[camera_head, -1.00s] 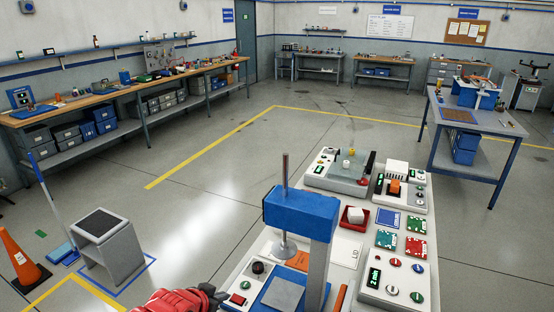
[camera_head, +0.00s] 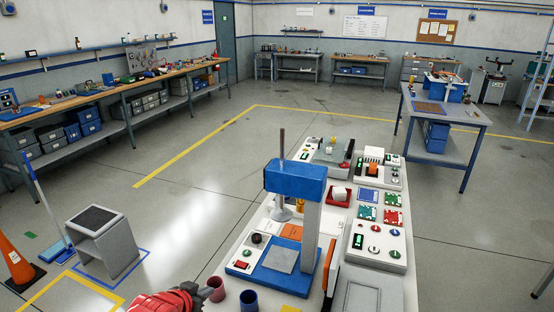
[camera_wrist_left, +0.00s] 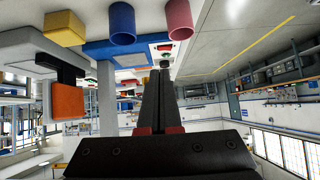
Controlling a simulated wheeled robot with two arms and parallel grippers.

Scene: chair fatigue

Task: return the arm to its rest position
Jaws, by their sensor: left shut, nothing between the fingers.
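My left arm, red with a dark gripper (camera_head: 214,288), comes in at the bottom of the head view. The gripper is beside the left edge of the white bench (camera_head: 235,240), close to a dark red cup (camera_head: 217,290). In the left wrist view its two black fingers (camera_wrist_left: 163,78) lie together, shut, with nothing seen between them. A blue cup (camera_head: 248,300) stands to the right of the red one; both cups also show at the top of the wrist view. My right gripper is not in view.
A blue-headed press (camera_head: 295,178) stands on the bench, with control boxes (camera_head: 378,244) behind. A grey stool (camera_head: 104,245) and an orange cone (camera_head: 14,262) stand on the floor at left.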

